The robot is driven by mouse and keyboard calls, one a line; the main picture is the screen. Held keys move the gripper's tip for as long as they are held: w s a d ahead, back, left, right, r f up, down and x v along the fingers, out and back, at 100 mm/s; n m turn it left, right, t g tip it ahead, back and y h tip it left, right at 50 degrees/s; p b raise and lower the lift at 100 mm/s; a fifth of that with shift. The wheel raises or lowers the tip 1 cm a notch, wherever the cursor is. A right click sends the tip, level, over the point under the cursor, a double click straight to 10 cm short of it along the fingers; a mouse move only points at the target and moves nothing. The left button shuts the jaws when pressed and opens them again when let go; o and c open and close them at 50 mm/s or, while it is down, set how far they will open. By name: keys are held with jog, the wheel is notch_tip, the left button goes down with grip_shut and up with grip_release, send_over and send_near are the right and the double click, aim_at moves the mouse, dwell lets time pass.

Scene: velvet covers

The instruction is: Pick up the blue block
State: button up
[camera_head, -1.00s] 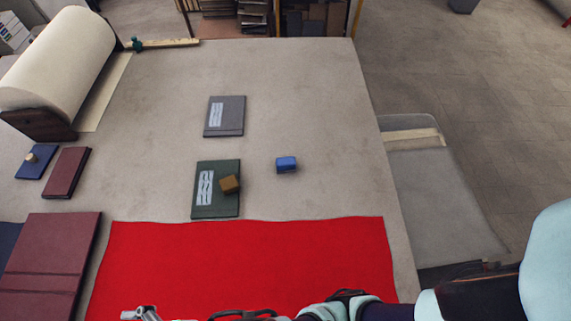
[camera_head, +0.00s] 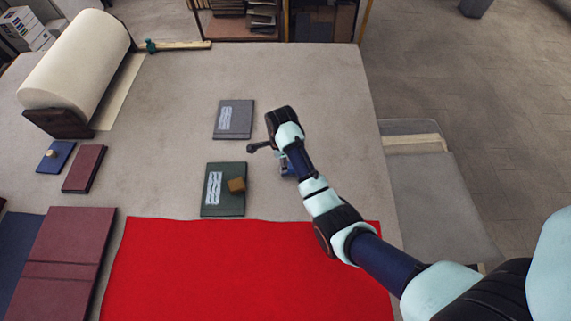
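The blue block (camera_head: 287,170) lies on the table, right of the dark green book. It is mostly hidden behind my arm, with only a small part of it showing. My gripper (camera_head: 268,152) is over the table at the block, on its upper left side. One dark finger part sticks out to the left. The rest of the gripper is hidden by my wrist, so I cannot tell whether it is open or touches the block.
A brown block (camera_head: 236,185) sits on the dark green book (camera_head: 212,205). A grey book (camera_head: 246,107) lies farther back. A red cloth (camera_head: 240,270) covers the front. Maroon books (camera_head: 68,250) and a paper roll (camera_head: 80,65) are at left. The table's right edge is near.

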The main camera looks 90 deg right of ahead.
jog(key=s, duration=0.1)
jog(key=s+m, duration=0.1)
jog(key=s+f+m, duration=0.1)
jog(key=shift+s+d+y, duration=0.3)
jog(key=shift+y, duration=0.1)
jog(key=shift+f, duration=1.35)
notch_tip(320, 180, down, 5)
jog(key=shift+d+f+b, duration=0.1)
jog(key=shift+b, duration=0.4)
jog(key=c, duration=1.3)
notch_tip(320, 180, up, 20)
jog(key=p, duration=0.4)
jog(key=shift+p, duration=0.4)
jog(key=shift+c, duration=0.2)
